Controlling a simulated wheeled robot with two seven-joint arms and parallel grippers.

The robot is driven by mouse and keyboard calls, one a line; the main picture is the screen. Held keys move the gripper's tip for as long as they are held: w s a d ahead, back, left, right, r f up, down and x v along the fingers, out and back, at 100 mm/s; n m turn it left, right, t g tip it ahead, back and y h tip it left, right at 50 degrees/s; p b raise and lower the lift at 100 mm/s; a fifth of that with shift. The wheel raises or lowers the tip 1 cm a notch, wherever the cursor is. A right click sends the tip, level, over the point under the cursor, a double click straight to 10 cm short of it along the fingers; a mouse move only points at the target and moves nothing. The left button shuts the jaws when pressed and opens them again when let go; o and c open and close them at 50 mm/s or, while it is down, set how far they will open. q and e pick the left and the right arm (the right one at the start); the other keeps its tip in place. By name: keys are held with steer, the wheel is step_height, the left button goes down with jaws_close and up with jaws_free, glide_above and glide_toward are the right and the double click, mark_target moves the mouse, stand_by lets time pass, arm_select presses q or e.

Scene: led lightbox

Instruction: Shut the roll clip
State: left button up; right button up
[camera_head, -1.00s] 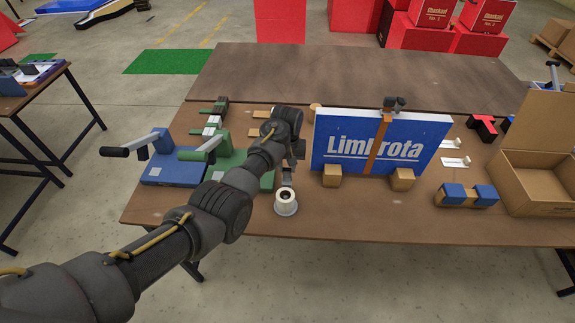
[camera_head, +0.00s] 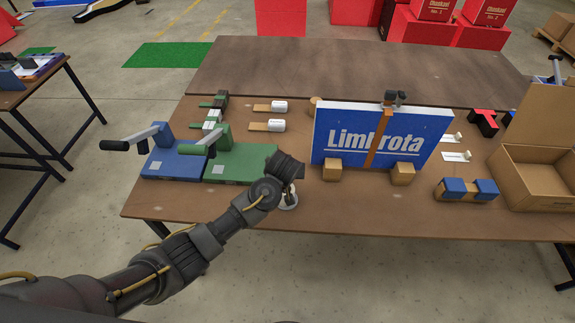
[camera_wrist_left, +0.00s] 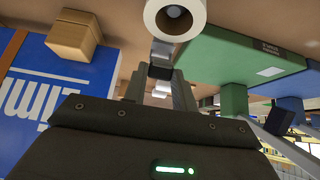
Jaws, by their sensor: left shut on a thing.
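The white roll (camera_head: 288,200) is at the table's front edge, mostly hidden behind my left wrist in the head view. The left wrist view shows the roll (camera_wrist_left: 175,14) with its open core at the top, and a grey tab (camera_wrist_left: 161,50), apparently the roll clip, beside it. My left gripper (camera_wrist_left: 160,72) is shut at this tab with dark fingertips close together. How the tab sits between the fingers is partly hidden. The fingertips are hidden in the head view. My right gripper is not in view.
A blue Limbrota box (camera_head: 388,125) stands with wooden blocks right of my wrist. Blue (camera_head: 176,164) and green (camera_head: 240,165) lever devices lie to the left. An open carton (camera_head: 535,175) stands at the far right. The table behind is clear.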

arm_select(q)
steer(key=t, duration=0.1)
steer(key=s+f+t, duration=0.1)
steer(key=t, duration=0.1)
steer(key=shift+s+f, duration=0.25)
steer(key=shift+f, duration=0.05)
steer(key=shift+s+f+t+b, duration=0.3)
steer(key=shift+f+t+b, duration=0.3)
steer(key=shift+t, duration=0.6)
steer(key=shift+s+f+t+b, duration=0.15)
steer(key=shift+t+b, duration=0.3)
steer(key=shift+t, duration=0.25)
steer(key=o, duration=1)
